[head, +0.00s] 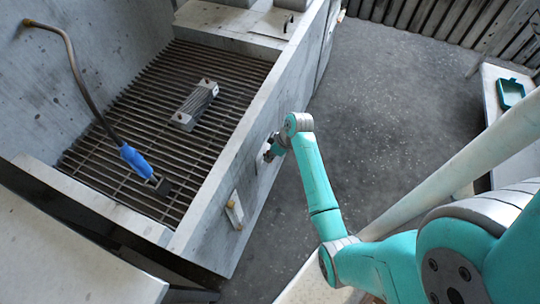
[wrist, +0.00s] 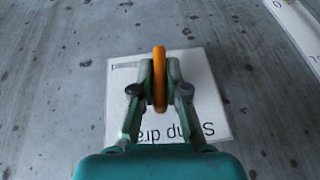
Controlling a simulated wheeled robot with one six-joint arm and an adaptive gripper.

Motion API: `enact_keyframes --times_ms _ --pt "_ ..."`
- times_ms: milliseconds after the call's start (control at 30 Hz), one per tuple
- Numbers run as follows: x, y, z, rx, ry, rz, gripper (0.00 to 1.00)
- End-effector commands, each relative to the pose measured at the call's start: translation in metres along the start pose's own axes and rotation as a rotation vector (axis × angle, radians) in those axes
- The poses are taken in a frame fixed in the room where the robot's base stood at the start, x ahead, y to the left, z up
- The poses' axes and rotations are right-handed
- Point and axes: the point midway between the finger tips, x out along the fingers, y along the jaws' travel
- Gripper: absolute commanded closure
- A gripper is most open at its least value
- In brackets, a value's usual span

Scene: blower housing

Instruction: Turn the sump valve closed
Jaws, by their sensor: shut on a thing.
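The sump valve's orange handle (wrist: 159,80) stands upright in the wrist view, seen edge-on between my fingers. My gripper (wrist: 160,85) is shut on it, with one finger on each side. Behind it a white label plate (wrist: 205,75) on the grey wall carries upside-down lettering, partly hidden by my gripper; "Sump dra" can be read. In the head view my gripper (head: 268,153) is at the outer side wall of the grated trough (head: 232,165), and the handle itself is too small and hidden to make out there.
Inside the trough, a metal block (head: 195,104) and a blue-handled tool on a hose (head: 136,160) lie on the grating (head: 120,115). A pale fitting (head: 234,210) is on the outer wall near my gripper. A bench with a teal tray (head: 511,93) stands right. The floor (head: 385,100) between is clear.

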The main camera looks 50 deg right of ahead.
Motion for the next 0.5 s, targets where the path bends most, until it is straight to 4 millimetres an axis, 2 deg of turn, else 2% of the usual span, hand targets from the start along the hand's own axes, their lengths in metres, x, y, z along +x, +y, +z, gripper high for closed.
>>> enact_keyframes --times_ms 500 --pt "0.0 0.0053 -0.0002 0.177 0.001 -0.422 1.0"
